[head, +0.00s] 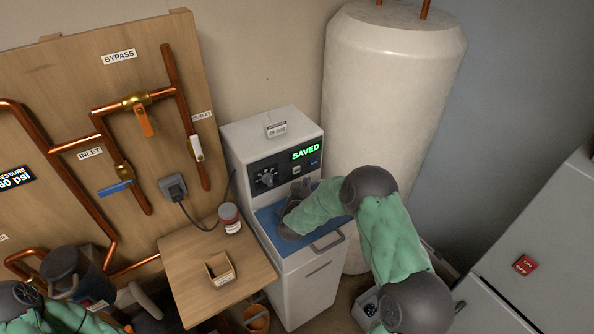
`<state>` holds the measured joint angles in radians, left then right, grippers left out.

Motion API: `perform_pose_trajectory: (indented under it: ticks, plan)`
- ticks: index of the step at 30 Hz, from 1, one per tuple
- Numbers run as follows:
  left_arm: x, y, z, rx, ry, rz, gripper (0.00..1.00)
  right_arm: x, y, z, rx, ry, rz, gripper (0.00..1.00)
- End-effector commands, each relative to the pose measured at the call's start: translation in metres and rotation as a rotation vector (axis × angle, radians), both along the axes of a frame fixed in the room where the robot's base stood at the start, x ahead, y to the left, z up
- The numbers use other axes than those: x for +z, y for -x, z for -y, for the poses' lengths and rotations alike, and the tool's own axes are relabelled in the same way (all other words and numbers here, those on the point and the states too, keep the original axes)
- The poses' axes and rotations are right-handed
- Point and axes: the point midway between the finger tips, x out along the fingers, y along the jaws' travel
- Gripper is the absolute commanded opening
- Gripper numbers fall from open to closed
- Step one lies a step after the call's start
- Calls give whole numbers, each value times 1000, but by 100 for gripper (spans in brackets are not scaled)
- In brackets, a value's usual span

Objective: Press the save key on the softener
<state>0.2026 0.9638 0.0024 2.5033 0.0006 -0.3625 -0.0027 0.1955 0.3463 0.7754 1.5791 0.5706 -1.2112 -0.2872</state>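The softener (312,283) is a pale cabinet with a blue lid (268,217) and a dark control panel. Its display (306,151) reads SAVED in green. A knob (267,178) sits at the panel's left. A small light key (296,170) and a blue key (315,161) sit below the display; their labels are too small to read. My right gripper (298,187) is over the lid, just below the light key and pointing at the panel. Contact and finger opening cannot be made out.
A white tank (388,90) stands close behind the softener. A pipe board (70,75) with valves is at left. A grey cabinet (545,255) is at right.

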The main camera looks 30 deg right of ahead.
Motion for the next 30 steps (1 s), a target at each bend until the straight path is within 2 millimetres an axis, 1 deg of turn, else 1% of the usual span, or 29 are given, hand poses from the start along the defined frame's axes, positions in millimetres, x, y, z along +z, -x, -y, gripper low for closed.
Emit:
perform_pose_trajectory:
  ticks: [3,8,30]
  plan:
    - [2,0,0,0,0,0,40,1,10,1,0,0,0,0]
    - [2,0,0,0,0,0,40,0,17,1,0,-1,-1,0]
    - [2,0,0,0,0,0,40,0,17,1,0,0,0,0]
